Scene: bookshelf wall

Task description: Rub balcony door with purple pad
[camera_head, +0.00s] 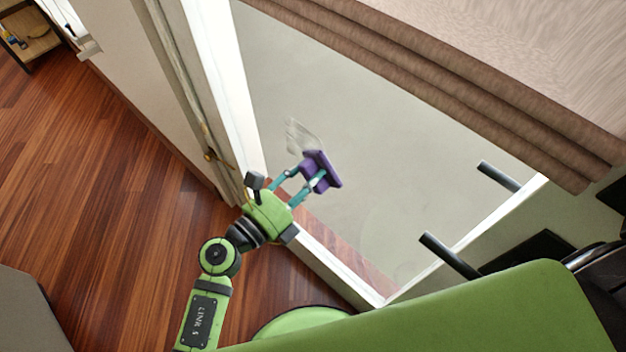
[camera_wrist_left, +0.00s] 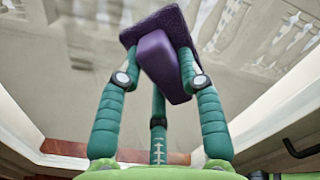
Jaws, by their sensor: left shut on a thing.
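The balcony door (camera_head: 390,150) is a large glass pane in a white frame, tilted in the head view. Its glass (camera_wrist_left: 60,100) also fills the back of the left wrist view. My left gripper (camera_head: 308,178) is shut on the purple pad (camera_head: 325,168), by its block-shaped handle. In the left wrist view the fingers (camera_wrist_left: 160,75) hold both sides of the handle, and the pad (camera_wrist_left: 160,22) faces the glass. I cannot tell whether the pad touches the glass. A pale smudge (camera_head: 302,136) shows on the glass just beyond the pad. My right gripper is not in view.
A brown folded blind or curtain (camera_head: 440,75) hangs along the top of the door. Two dark bars (camera_head: 450,255) stick out near the lower right. A brass handle (camera_head: 211,155) is on the frame at left. Wooden floor (camera_head: 110,200) lies open at left.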

